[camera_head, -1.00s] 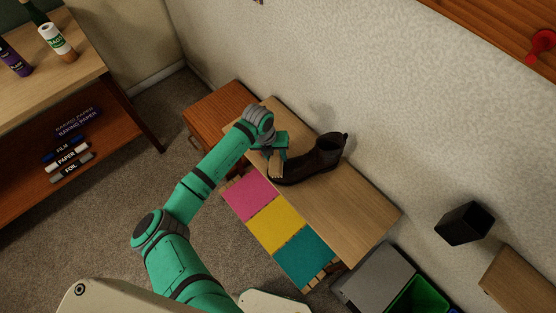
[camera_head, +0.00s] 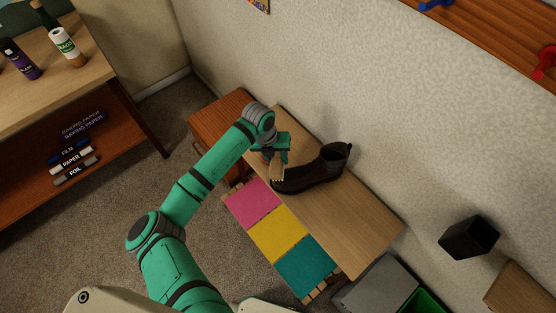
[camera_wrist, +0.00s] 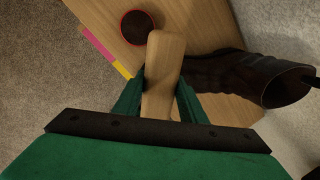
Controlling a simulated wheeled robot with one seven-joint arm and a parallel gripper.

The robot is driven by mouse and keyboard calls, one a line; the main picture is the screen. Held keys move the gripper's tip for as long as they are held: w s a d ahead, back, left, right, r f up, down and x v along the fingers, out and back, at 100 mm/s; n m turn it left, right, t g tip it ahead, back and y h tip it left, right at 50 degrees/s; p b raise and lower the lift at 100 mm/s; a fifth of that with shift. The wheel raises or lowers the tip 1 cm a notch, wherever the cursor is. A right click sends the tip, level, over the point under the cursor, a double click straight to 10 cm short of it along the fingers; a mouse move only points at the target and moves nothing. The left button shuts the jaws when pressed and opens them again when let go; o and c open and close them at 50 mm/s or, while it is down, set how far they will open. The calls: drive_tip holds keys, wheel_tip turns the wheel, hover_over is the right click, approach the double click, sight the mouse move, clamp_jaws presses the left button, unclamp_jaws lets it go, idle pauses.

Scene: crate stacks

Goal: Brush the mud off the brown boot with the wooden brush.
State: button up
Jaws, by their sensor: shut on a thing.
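The dark brown boot (camera_head: 315,170) stands upright on the wooden bench (camera_head: 350,225), its toe toward the left and its shaft at the right. My gripper (camera_head: 275,156) is shut on the wooden brush (camera_head: 277,170), just left of the boot's toe. In the wrist view the pale wooden brush (camera_wrist: 164,65) sticks out between both green fingers (camera_wrist: 160,98). The boot (camera_wrist: 240,78) lies right of the brush there, partly behind the finger and brush. I cannot tell whether brush and boot touch. Mud on the boot is too dark to make out.
A round dark tin with a red rim (camera_wrist: 137,27) stands on the bench. A wall rises behind. A grey bin (camera_head: 375,285) and black box (camera_head: 469,237) are at the right.

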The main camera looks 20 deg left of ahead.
drive_tip(key=shift+s+a+r, duration=0.1)
drive_tip(key=shift+a+r, duration=0.05)
drive_tip(key=shift+r, duration=0.4)
drive_tip(key=shift+s+a+r, duration=0.1)
drive_tip(key=shift+r, duration=0.4)
drive_tip(key=shift+d, duration=0.2)
drive_tip(key=shift+r, duration=0.1)
drive_tip(key=shift+s+a+r, duration=0.1)
drive_tip(key=shift+a+r, duration=0.1)
drive_tip(key=shift+r, duration=0.55)
drive_tip(key=shift+s+a+r, duration=0.1)
drive_tip(key=shift+a+r, duration=0.05)
drive_tip(key=shift+r, duration=0.55)
drive_tip(key=shift+w, duration=0.1)
drive_tip(key=shift+w, duration=0.1)
